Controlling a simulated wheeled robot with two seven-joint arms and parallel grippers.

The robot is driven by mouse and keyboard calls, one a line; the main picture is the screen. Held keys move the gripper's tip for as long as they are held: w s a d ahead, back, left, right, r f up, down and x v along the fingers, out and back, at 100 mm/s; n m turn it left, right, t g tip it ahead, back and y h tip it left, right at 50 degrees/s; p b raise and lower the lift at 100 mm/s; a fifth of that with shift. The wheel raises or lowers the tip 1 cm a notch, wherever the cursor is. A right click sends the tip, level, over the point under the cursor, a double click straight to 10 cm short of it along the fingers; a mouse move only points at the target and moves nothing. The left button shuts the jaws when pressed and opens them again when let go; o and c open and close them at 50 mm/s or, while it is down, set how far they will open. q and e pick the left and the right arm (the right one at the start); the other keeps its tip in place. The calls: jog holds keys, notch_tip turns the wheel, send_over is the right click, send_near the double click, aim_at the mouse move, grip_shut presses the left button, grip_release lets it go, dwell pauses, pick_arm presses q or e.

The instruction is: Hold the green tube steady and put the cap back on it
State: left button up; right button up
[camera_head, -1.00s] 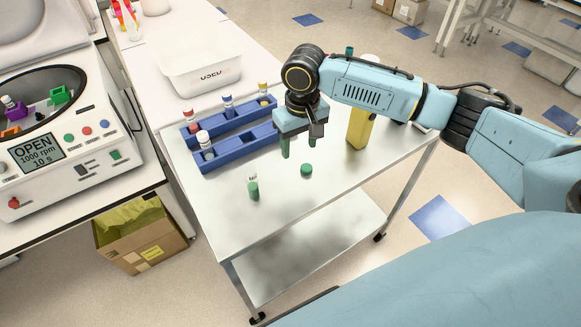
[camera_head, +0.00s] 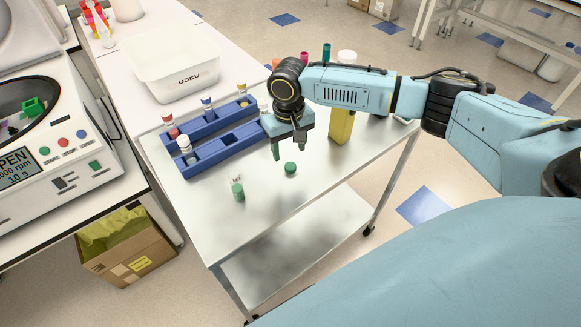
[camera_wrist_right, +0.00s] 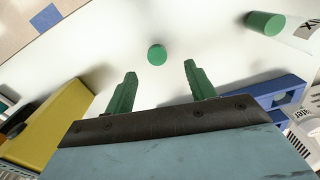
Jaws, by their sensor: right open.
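The green cap (camera_head: 290,168) rests on the white cart top (camera_head: 262,206), apart from the tube. The green tube (camera_head: 238,190), with a green end and a white labelled part, is left of and nearer than the cap. I cannot tell surely whether it stands or lies. My right gripper (camera_head: 289,148) is open and empty above the cap, green fingers pointing down. In the right wrist view, the cap (camera_wrist_right: 157,54) shows between and beyond the fingertips (camera_wrist_right: 160,72). The tube's green end (camera_wrist_right: 266,23) is at upper right. My left gripper is not in view.
Blue racks (camera_head: 221,150) with several tubes stand left of the gripper. A yellow container (camera_head: 341,126) stands close to its right. A white bin (camera_head: 176,70) is behind. An open centrifuge (camera_head: 60,135) is at left. The cart's front part is clear.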

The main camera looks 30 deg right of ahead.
aim_at(291, 166)
jog(key=shift+f, duration=0.6)
jog(key=shift+w+d+f, duration=0.1)
jog(key=shift+d+f, duration=0.05)
jog(key=shift+f, duration=1.15)
jog(key=shift+d+f, duration=0.15)
jog(key=shift+f, duration=1.15)
jog(key=c, duration=1)
